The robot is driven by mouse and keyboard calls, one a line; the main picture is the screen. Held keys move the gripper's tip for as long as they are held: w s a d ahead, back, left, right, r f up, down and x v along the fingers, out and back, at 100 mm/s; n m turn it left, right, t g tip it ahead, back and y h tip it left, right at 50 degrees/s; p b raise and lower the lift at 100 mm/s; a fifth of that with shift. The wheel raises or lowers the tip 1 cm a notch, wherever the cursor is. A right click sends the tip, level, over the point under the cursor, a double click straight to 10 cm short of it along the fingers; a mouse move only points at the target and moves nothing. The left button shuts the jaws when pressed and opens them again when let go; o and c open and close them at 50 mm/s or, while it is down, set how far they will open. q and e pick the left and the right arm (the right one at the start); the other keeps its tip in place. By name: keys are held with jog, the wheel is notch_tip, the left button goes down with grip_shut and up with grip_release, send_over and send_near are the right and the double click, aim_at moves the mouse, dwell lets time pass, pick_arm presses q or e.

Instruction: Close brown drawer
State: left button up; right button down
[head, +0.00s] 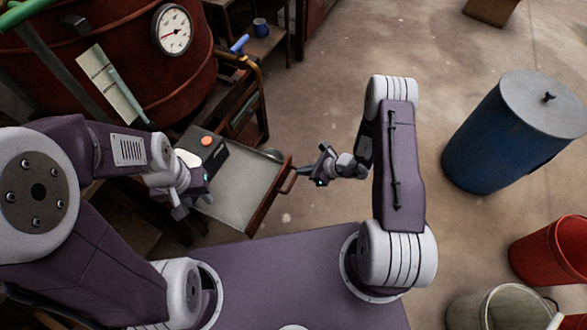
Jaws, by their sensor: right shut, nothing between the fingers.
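The brown drawer (272,203) is pulled out, with its pale, bare-looking bottom showing. Its front panel faces right and carries a small handle (289,185). My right gripper (318,180) is shut and empty, just right of the handle; I cannot tell whether it touches. My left gripper (184,205) is at the left side of the drawer, low beside its edge. Its fingers are small and partly hidden by its own wrist, so their opening is unclear.
A black box with an orange button (207,141) is beside the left gripper. A red vat with a gauge (172,29) stands at upper left. A blue barrel (500,145) and red bucket (550,255) stand right. The floor between is clear.

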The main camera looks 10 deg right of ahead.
aim_at(286, 167)
pick_arm(q)
jog(key=shift+f, duration=0.45)
pick_arm(e)
jog(key=shift+w+a, duration=0.6)
jog(key=shift+a, duration=0.2)
jog(key=shift+w+a, duration=0.55)
jog(key=shift+a, duration=0.25)
